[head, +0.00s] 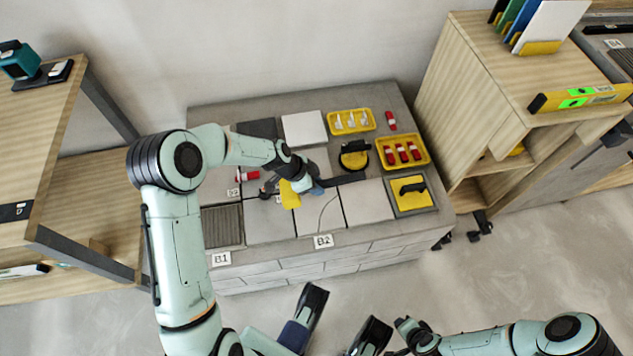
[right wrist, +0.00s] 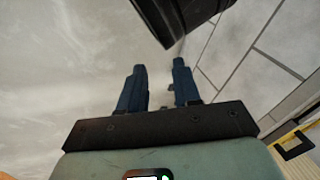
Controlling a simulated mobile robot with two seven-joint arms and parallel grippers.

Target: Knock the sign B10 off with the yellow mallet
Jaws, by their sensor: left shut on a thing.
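My left gripper (head: 308,186) is over the middle of the grey tiled bench (head: 407,103) in the head view. It is shut on the yellow mallet, whose yellow head (head: 289,195) shows just left of the fingers and whose dark handle (head: 343,180) appears to stick out to the right. I can read the signs B1 (head: 221,258) and B2 (head: 323,241) on the bench's front edge. A small sign (head: 233,193) behind is too small to read; I cannot make out B10. My right gripper (right wrist: 159,78) is open and empty in the right wrist view.
Yellow trays (head: 351,121) and (head: 403,152), a yellow-and-black round tool (head: 354,155) and a black-handled float (head: 411,191) lie on the bench's right part. A red item (head: 248,175) is near the left arm. Wooden shelving (head: 470,90) stands right, a table (head: 60,120) left.

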